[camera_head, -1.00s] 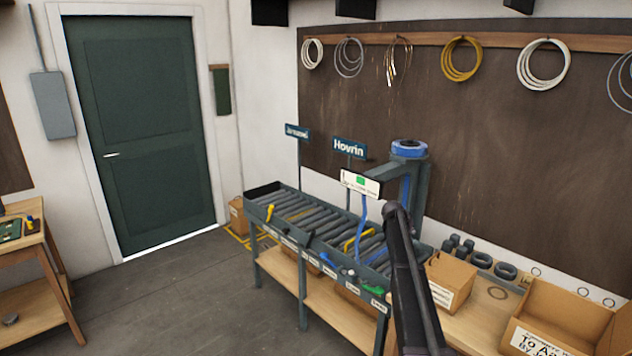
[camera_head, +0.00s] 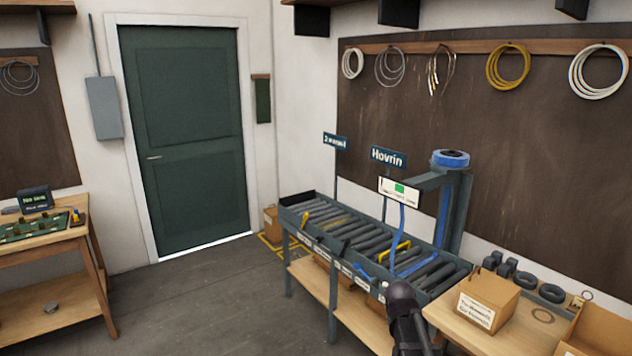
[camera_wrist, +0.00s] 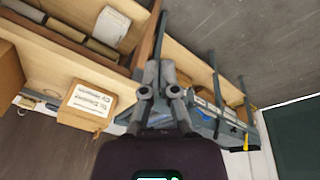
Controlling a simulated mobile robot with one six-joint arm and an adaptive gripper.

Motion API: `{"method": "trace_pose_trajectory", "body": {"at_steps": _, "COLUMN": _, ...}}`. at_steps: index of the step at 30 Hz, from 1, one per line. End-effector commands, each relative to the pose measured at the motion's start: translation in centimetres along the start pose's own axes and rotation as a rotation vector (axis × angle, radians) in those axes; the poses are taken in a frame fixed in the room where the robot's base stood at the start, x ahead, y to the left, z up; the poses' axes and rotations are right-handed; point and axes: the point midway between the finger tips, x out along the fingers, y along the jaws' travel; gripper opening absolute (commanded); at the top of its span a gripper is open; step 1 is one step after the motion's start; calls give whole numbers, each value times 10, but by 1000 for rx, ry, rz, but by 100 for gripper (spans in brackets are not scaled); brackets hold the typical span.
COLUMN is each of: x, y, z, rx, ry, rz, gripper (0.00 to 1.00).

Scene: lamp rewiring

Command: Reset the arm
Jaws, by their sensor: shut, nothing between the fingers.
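My arm (camera_head: 408,318) shows at the bottom of the head view, in front of the roller bench (camera_head: 290,222). In the wrist view my gripper (camera_wrist: 158,72) is shut, with its fingers together and nothing between them. The wrist view is tilted, with a bench and a cardboard box (camera_wrist: 88,108) beyond the fingers. My gripper's fingers cannot be made out in the head view.
The roller bench carries a "Hovrin" sign (camera_head: 388,157) and a blue tape roll (camera_head: 450,158) on a post. A labelled cardboard box (camera_head: 488,300) stands right of my arm. A wooden table (camera_head: 62,236) is at left. The floor (camera_head: 215,300) between is clear.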

Motion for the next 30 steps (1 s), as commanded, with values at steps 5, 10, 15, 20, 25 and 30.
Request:
{"method": "trace_pose_trajectory", "body": {"at_steps": 5, "x": -2, "y": -18, "z": 90, "rx": -145, "ry": -84, "rz": -80, "gripper": 0}}
{"method": "trace_pose_trajectory", "body": {"at_steps": 10, "x": -6, "y": -27, "z": 130, "rx": -231, "ry": -128, "rz": -129, "gripper": 0}}
{"method": "trace_pose_trajectory", "body": {"at_steps": 15, "x": -7, "y": -30, "z": 140, "rx": -257, "ry": -142, "rz": -143, "gripper": 0}}
{"method": "trace_pose_trajectory", "body": {"at_steps": 20, "x": -7, "y": -30, "z": 139, "rx": -256, "ry": -141, "rz": -143, "gripper": 0}}
{"method": "trace_pose_trajectory", "body": {"at_steps": 25, "x": -7, "y": -30, "z": 138, "rx": -255, "ry": -141, "rz": -143, "gripper": 0}}
{"method": "trace_pose_trajectory", "body": {"at_steps": 30, "x": -7, "y": -30, "z": 138, "rx": -254, "ry": -140, "rz": -143, "gripper": 0}}
